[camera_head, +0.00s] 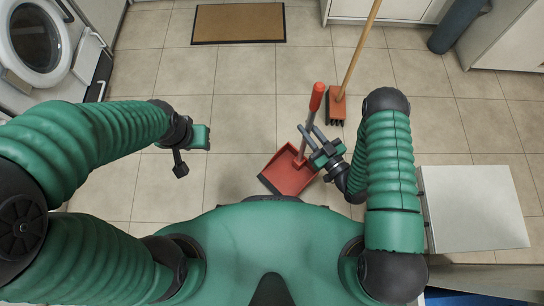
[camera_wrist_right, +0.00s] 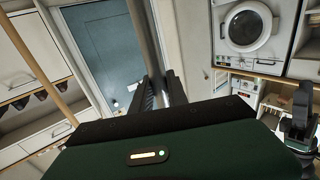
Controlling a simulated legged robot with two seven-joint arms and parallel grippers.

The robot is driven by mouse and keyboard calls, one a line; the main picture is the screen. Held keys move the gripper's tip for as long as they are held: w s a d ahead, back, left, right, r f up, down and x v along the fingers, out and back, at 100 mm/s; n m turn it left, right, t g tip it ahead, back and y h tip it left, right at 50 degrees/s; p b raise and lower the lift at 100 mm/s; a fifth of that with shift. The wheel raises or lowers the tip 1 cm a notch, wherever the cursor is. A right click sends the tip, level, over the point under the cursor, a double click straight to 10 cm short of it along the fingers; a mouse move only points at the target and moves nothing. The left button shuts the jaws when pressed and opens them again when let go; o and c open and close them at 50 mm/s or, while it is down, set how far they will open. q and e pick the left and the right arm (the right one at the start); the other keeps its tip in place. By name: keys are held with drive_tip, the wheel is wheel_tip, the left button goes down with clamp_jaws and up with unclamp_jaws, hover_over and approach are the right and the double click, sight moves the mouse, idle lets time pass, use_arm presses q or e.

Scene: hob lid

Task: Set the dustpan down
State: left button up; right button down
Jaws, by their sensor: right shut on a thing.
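The red dustpan (camera_head: 288,175) shows in the head view, in front of my body, with its pan low over or on the floor; I cannot tell if it touches. Its grey shaft rises to a red grip (camera_head: 317,97). My right gripper (camera_head: 306,139) is shut on the shaft, between pan and grip. In the right wrist view the shaft (camera_wrist_right: 141,30) runs up from between the dark fingers (camera_wrist_right: 161,92); the pan is out of that view. My left gripper (camera_head: 205,137) is at the left, away from the dustpan; its fingers do not show clearly.
A broom (camera_head: 337,107) with a wooden stick stands just right of the dustpan's grip. A white-topped cabinet (camera_head: 475,208) is at the right. A brown doormat (camera_head: 239,23) lies at the back, a washing machine (camera_head: 36,38) stands at the left. Tiled floor (camera_head: 240,120) left of the dustpan is clear.

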drive_tip(key=s+a+f+n+g+y, duration=0.1)
drive_tip(key=s+a+n+g+y, duration=0.4)
drive_tip(key=s, duration=0.6)
drive_tip(key=s+a+n+g+y, duration=0.35)
drive_tip(key=s+a+g, duration=0.35)
drive_tip(key=s, duration=0.4)
drive_tip(key=w+f+b, duration=0.2)
drive_tip(key=w+b, duration=0.2)
drive_tip(key=w, duration=0.4)
drive_tip(key=w+f+b, duration=0.3)
drive_tip(key=w+b, duration=0.2)
drive_tip(key=w, duration=0.3)
drive_tip(key=shift+d+f+n+h, duration=0.15)
drive_tip(key=shift+d+n+h, duration=0.2)
drive_tip(key=c, duration=1.3)
unclamp_jaws()
